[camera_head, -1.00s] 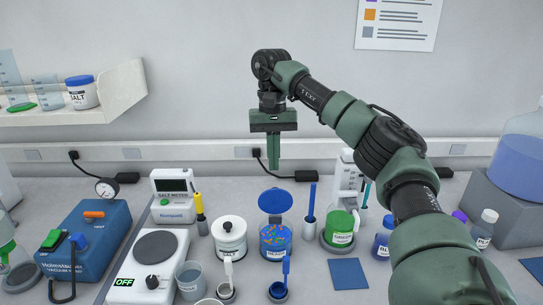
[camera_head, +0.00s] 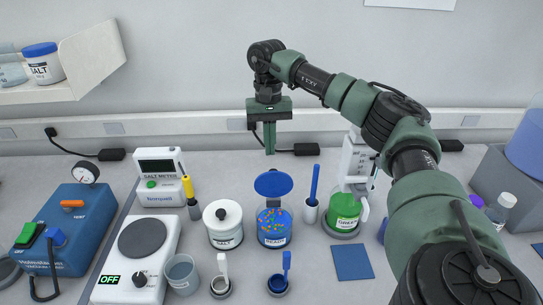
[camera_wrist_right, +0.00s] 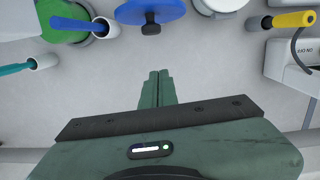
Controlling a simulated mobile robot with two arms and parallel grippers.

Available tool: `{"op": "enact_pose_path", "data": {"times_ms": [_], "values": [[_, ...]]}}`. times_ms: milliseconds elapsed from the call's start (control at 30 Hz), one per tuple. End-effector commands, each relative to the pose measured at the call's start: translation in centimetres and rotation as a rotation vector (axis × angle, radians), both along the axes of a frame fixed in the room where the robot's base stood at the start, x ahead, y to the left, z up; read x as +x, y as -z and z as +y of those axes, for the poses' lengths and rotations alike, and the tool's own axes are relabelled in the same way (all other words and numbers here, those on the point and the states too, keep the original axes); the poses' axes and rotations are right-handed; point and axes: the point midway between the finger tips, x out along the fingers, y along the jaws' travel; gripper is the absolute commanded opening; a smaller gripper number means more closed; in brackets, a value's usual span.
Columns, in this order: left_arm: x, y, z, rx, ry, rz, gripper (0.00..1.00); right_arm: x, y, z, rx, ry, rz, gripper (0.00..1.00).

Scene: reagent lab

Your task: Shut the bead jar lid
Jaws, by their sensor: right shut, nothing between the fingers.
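The bead jar (camera_head: 274,229) stands on the bench in the head view, a clear blue jar with coloured beads showing inside. Its blue lid (camera_head: 273,183) is hinged up and open, tilted toward the back. In the right wrist view the lid (camera_wrist_right: 150,12) is at the top centre, apart from my fingers. My right gripper (camera_head: 270,152) points down above and behind the lid, shut and empty. It also shows in the right wrist view (camera_wrist_right: 158,76) with its fingers together. My left gripper is not in view.
A white jar with a black knob (camera_head: 223,222) stands just left of the bead jar. A holder with a blue-handled tool (camera_head: 312,205) and a green bottle (camera_head: 344,211) stand to its right. A spoon in a small cup (camera_head: 279,283) is in front.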

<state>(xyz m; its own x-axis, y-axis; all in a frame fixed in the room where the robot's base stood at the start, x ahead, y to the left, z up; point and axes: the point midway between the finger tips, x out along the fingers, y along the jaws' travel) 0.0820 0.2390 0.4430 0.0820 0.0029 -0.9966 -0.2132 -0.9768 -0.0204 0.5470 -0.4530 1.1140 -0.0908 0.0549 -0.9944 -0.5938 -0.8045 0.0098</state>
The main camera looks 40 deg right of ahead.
Motion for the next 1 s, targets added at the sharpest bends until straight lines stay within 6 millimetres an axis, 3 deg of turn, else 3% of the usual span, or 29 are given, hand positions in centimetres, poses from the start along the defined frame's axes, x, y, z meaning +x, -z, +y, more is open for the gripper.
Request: {"op": "enact_pose_path", "data": {"times_ms": [33,400,1000], "values": [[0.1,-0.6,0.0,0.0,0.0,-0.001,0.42,-0.3,0.9,0.0,0.0,0.0,0.005,0.0],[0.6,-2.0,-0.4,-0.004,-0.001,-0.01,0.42,-3.0,1.3,2.1,-0.001,-0.001,-0.001,0.0],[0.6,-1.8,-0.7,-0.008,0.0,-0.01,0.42,-3.3,1.5,1.9,-0.008,0.001,-0.012,0.0]]}}
